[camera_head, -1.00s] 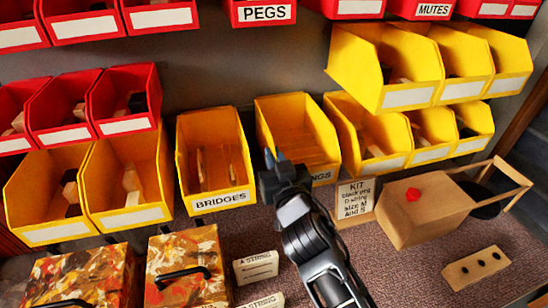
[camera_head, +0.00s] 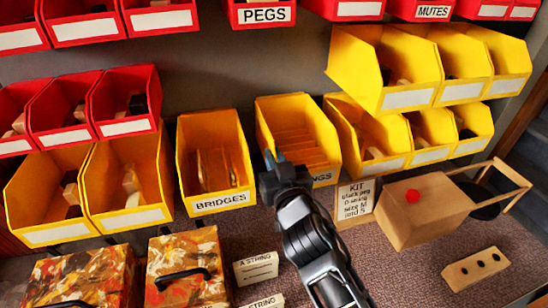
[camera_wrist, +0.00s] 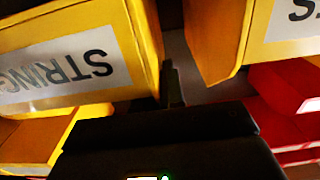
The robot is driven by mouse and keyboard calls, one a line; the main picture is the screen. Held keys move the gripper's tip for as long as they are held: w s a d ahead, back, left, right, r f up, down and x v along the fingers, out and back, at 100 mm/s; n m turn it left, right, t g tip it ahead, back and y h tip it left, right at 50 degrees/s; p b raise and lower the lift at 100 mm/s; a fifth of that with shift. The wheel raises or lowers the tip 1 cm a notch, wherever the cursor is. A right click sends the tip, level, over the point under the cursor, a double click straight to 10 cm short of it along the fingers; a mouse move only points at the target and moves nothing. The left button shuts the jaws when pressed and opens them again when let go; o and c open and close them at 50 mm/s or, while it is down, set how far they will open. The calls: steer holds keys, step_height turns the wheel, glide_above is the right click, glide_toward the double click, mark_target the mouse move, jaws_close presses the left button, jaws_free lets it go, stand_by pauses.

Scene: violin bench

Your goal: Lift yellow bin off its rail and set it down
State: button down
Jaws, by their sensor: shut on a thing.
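The yellow strings bin (camera_head: 298,130) sits in the middle row, right of the yellow bridges bin (camera_head: 215,160). Its lettered label shows upside down in the wrist view (camera_wrist: 65,72), and my gripper hides part of it in the head view. My gripper (camera_head: 274,158) is at the bin's front left edge, shut on its left side wall. In the wrist view a dark finger (camera_wrist: 174,85) stands against that wall, in the gap beside the bridges bin (camera_wrist: 262,40). The bin looks level in its row; its rail is hidden.
More yellow bins (camera_head: 368,135) stand close on the right, and red bins (camera_head: 122,100) at the left. Below are a kit card (camera_head: 355,199), a wooden box with a red knob (camera_head: 425,210), a drilled block (camera_head: 476,268) and patterned boxes (camera_head: 186,262). Brown bench surface (camera_head: 400,275) is clear at lower right.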

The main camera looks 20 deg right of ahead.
steer(key=shift+s+d+f, duration=0.1)
steer(key=shift+s, duration=0.65)
steer(key=shift+s+d+f, duration=0.1)
steer(key=shift+s, duration=0.6)
stand_by(0.9)
steer(key=s+b, duration=0.3)
steer(key=s, duration=1.3)
steer(key=shift+s+a+r, duration=0.2)
steer(key=shift+s+r, duration=0.1)
steer(key=shift+s, duration=0.1)
stand_by(1.3)
stand_by(0.4)
